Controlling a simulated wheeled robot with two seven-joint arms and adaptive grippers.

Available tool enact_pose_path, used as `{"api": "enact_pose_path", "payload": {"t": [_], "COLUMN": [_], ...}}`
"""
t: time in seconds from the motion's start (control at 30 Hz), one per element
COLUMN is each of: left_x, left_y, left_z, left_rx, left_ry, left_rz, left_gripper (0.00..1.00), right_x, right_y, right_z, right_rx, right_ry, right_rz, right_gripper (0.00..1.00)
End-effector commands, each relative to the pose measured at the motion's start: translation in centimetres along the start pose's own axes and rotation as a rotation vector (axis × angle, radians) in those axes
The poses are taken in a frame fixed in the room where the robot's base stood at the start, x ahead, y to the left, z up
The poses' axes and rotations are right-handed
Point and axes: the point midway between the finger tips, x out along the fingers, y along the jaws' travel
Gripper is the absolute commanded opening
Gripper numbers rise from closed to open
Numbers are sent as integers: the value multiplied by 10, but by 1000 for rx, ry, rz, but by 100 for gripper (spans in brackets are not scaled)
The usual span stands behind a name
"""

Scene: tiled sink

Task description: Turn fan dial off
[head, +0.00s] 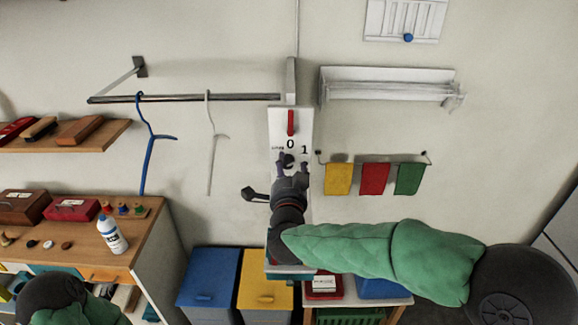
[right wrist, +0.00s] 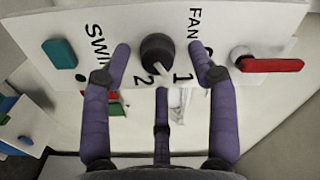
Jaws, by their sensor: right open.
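The black fan dial (right wrist: 158,50) sits on a white wall panel (right wrist: 120,22), below a "FAN" label, with "1" and "2" beside it. Its pale pointer mark faces the side of these numbers, roughly between them. In the head view the dial (head: 288,159) is partly hidden by my right gripper (head: 291,165). In the right wrist view my right gripper (right wrist: 161,58) is open, with one finger on each side of the dial and visible gaps; contact cannot be told. My left gripper is out of view.
On the same panel are a red lever (right wrist: 272,65) and a teal switch (right wrist: 60,53) beyond the "SWING" label. A rail (head: 190,98) with hangers is left, coloured cloths (head: 374,179) hang right. Blue (head: 208,278) and yellow (head: 265,280) bins stand below.

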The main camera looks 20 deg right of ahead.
Motion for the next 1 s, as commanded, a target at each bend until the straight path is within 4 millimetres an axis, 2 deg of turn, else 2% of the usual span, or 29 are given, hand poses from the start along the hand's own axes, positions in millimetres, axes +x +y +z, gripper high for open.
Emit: {"api": "enact_pose_path", "payload": {"t": [0.2,0.47,0.5,0.67,0.7,1.0], "left_x": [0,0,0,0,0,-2], "left_y": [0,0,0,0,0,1], "left_z": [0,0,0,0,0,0], "left_rx": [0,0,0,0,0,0], "left_ry": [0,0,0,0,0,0], "left_rz": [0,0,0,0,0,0], "left_gripper": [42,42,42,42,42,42], "right_x": [14,15,15,15,15,16], "right_y": [0,0,0,0,0,-2], "right_z": [0,0,0,0,0,-2], "right_rx": [1,0,0,0,0,-18], "right_ry": [1,0,0,1,1,4], "right_rz": [1,0,0,0,0,-2], "right_gripper": [59,59,54,8,5,5]}}
